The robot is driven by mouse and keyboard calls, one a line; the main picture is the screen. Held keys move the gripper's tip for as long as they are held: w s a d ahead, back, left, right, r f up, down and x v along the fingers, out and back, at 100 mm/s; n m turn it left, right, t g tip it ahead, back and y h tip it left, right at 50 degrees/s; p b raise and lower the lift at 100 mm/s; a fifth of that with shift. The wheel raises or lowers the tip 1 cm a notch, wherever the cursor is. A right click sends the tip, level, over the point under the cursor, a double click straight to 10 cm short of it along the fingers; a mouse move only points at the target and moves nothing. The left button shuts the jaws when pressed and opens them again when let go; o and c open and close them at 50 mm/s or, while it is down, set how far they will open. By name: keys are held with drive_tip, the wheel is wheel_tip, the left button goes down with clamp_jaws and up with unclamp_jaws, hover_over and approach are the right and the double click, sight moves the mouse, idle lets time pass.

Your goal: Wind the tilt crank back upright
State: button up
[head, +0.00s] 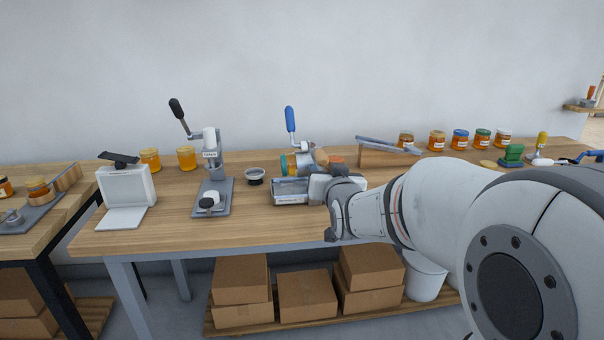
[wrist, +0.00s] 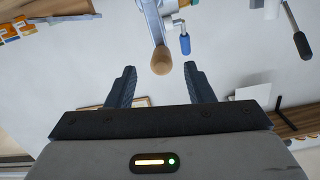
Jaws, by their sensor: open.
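The tilt crank shows in the wrist view as a pale metal arm (wrist: 152,22) ending in a round wooden knob (wrist: 161,60). My gripper (wrist: 159,70) is open and empty. In the wrist view the knob lies in line with the gap between the fingertips, apart from both fingers. I cannot tell how deep it sits. In the head view my wrist hides the fingers and the crank's lower part.
A metal tray (head: 290,198) is left of my wrist on the wooden table (head: 250,229). A sloped rack (head: 388,153) and several honey jars (head: 437,140) are at the back right.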

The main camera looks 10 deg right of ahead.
sight(321, 155)
drive_tip(key=shift+w+r+t, duration=0.1)
drive_tip(key=shift+w+t, duration=0.5)
drive_tip(key=shift+w, duration=0.05)
drive_tip(key=w, duration=0.7)
drive_tip(key=shift+w+r, duration=0.1)
drive_tip(key=shift+w, duration=0.15)
drive_tip(key=shift+c, duration=0.3)
